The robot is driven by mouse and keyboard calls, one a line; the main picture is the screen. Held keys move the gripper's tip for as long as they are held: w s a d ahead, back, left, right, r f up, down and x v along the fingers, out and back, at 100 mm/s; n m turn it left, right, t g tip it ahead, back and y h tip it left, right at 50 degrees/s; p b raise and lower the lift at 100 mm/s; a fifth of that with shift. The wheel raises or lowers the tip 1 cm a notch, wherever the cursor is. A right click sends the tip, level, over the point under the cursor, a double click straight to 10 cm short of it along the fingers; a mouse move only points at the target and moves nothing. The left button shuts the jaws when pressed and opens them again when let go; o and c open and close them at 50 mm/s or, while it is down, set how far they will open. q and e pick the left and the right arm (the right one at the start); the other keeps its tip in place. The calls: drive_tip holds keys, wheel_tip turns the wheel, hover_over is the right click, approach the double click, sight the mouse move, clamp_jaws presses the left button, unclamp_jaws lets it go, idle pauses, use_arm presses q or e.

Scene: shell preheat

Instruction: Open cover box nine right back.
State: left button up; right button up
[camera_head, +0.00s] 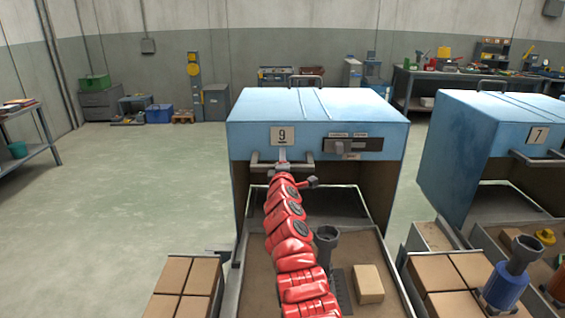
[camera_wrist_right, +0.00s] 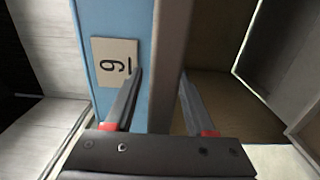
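Box nine (camera_head: 242,200) stands in the middle of the head view, with a blue cover (camera_head: 318,103) and a "9" label (camera_head: 282,136). Its front is open below the cover. A grey handle bar (camera_head: 262,165) runs across the cover's lower front edge. My right gripper (camera_head: 283,160), at the end of the red arm, is at this bar. In the right wrist view, the right gripper (camera_wrist_right: 161,80) is open, with the handle bar (camera_wrist_right: 170,60) between its fingers and gaps visible beside it. The label (camera_wrist_right: 115,62) shows left of the fingers. My left gripper is not in view.
Box seven (camera_head: 455,150) stands to the right. In front of box nine are a tray with a brown block (camera_head: 368,284) and a dark cup-topped post (camera_head: 327,240). Brown blocks (camera_head: 188,276) lie to the left. The floor at left is free.

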drive_tip(key=s+p, duration=0.4)
drive_tip(key=s, duration=1.3)
drive_tip(key=shift+s+p, duration=0.2)
drive_tip(key=shift+p, duration=0.15)
